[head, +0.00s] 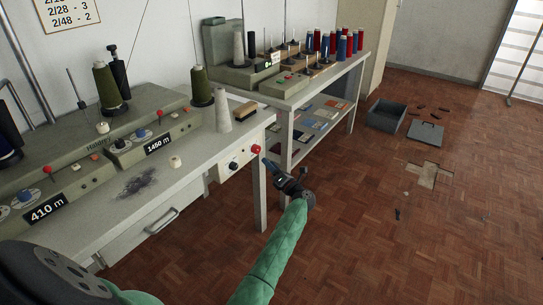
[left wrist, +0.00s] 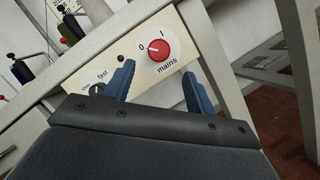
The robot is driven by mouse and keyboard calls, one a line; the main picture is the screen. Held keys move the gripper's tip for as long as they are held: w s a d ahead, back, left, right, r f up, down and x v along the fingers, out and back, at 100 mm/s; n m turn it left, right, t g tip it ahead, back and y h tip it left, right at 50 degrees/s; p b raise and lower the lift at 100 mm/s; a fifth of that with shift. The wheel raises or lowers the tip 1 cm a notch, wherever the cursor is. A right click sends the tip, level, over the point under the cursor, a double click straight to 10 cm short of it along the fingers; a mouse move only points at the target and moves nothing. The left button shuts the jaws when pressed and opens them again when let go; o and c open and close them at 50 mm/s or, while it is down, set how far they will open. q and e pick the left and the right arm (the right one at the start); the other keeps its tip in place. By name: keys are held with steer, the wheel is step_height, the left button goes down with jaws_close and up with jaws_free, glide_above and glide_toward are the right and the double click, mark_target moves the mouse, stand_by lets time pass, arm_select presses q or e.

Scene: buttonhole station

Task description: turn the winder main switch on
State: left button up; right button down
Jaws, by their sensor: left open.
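The mains switch is a round red knob (left wrist: 159,49) on a cream panel (left wrist: 110,62), with "0" to its upper left, "I" above it and "mains" below. A pale mark on the knob appears to point toward the 0. In the head view the red knob (head: 256,149) is at the right end of the winder table's front panel. My left gripper (left wrist: 158,70) is open, its blue fingers on either side of the knob's lower area in the wrist view, apparently short of it. In the head view the gripper (head: 273,170) is just below and right of the knob. My right gripper is not in view.
A smaller dial marked "fast" (left wrist: 97,88) is left of the knob. The winder table (head: 190,150) carries thread cones and a brush (head: 245,111). A shelf table (head: 340,75) with spools stands behind. A grey bin (head: 385,116) is on the otherwise mostly open floor.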

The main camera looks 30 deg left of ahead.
mark_target(258, 152)
arm_select(q)
steer(key=x, duration=0.5)
steer(key=shift+w+a+r+p, duration=0.15)
steer(key=shift+a+r+p, duration=0.1)
steer(key=shift+a+p, duration=0.1)
steer(key=shift+w+a+r, duration=0.15)
steer(key=shift+w+a, duration=0.05)
steer(key=shift+a, duration=0.4)
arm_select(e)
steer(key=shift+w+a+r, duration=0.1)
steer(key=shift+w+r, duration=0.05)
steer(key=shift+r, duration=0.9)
arm_select(q)
steer(key=shift+c, duration=0.3)
steer(key=c, duration=0.9)
